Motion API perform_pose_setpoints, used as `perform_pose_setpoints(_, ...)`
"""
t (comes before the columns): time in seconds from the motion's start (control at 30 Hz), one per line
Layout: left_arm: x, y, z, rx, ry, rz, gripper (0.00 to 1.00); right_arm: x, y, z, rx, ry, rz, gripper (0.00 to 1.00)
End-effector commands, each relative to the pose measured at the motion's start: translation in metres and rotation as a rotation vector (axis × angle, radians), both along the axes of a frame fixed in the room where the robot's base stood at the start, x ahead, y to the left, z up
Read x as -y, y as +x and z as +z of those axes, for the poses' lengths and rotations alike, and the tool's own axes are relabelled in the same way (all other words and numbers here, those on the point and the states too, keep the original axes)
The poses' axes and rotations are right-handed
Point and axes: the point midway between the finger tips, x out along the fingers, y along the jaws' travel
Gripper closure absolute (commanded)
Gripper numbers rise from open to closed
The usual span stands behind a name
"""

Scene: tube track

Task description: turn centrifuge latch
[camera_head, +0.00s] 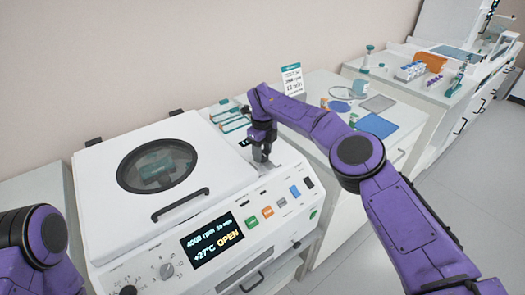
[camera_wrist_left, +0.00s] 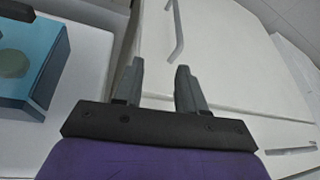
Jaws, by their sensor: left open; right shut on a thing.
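The white centrifuge (camera_head: 105,222) stands on the counter, its lid (camera_head: 95,180) down, with a dark round window (camera_head: 157,166) and a black handle (camera_head: 180,204). Its display (camera_head: 212,239) reads 4000 rpm, +27°C and OPEN. My right gripper (camera_head: 264,163) points down at the right end of the centrifuge top, beside the lid. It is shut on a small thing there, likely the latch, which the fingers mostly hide. My left gripper (camera_wrist_left: 155,85) is open and empty in the left wrist view, in front of white cabinet fronts; only its arm shows at the head view's left edge.
Racks (camera_head: 228,115) stand behind the centrifuge on the right. A side counter holds a sign (camera_head: 292,80), a blue mat (camera_head: 377,125) and a grey mat (camera_head: 378,103). A teal box (camera_wrist_left: 25,60) is left of my left gripper.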

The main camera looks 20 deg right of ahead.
Motion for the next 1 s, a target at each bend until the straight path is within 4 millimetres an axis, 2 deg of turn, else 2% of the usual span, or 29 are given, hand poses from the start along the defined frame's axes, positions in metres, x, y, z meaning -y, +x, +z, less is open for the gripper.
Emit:
perform_pose_setpoints(0.3, 0.0, 0.0, -0.001, 0.0, 0.0, 0.0, 0.6, -0.002, -0.002, -0.004, -0.006, 0.001, 0.006, 0.85)
perform_pose_setpoints(0.33, 0.0, 0.0, -0.001, 0.0, 0.0, 0.0, 0.6, -0.002, -0.002, -0.004, -0.006, 0.001, 0.006, 0.48)
perform_pose_setpoints(0.4, 0.0, 0.0, -0.001, 0.0, 0.0, 0.0, 0.6, -0.002, -0.002, -0.004, -0.006, 0.001, 0.005, 0.29)
perform_pose_setpoints(0.67, 0.0, 0.0, 0.0, 0.0, 0.0, 0.0, 0.6, -0.001, -0.001, -0.001, -0.003, 0.001, 0.003, 0.29)
perform_pose_setpoints(0.77, 0.0, 0.0, -0.004, 0.0, 0.0, 0.0, 0.6, -0.001, 0.0, 0.006, -0.001, 0.001, 0.001, 0.29)
perform_pose_setpoints(0.87, 0.0, 0.0, -0.012, 0.0, 0.0, 0.0, 0.6, -0.002, 0.001, 0.024, 0.003, 0.001, 0.002, 0.29)
perform_pose_setpoints(1.0, 0.0, 0.0, -0.013, 0.0, 0.0, 0.0, 0.6, -0.002, 0.001, 0.061, 0.0, 0.0, 0.002, 0.29)
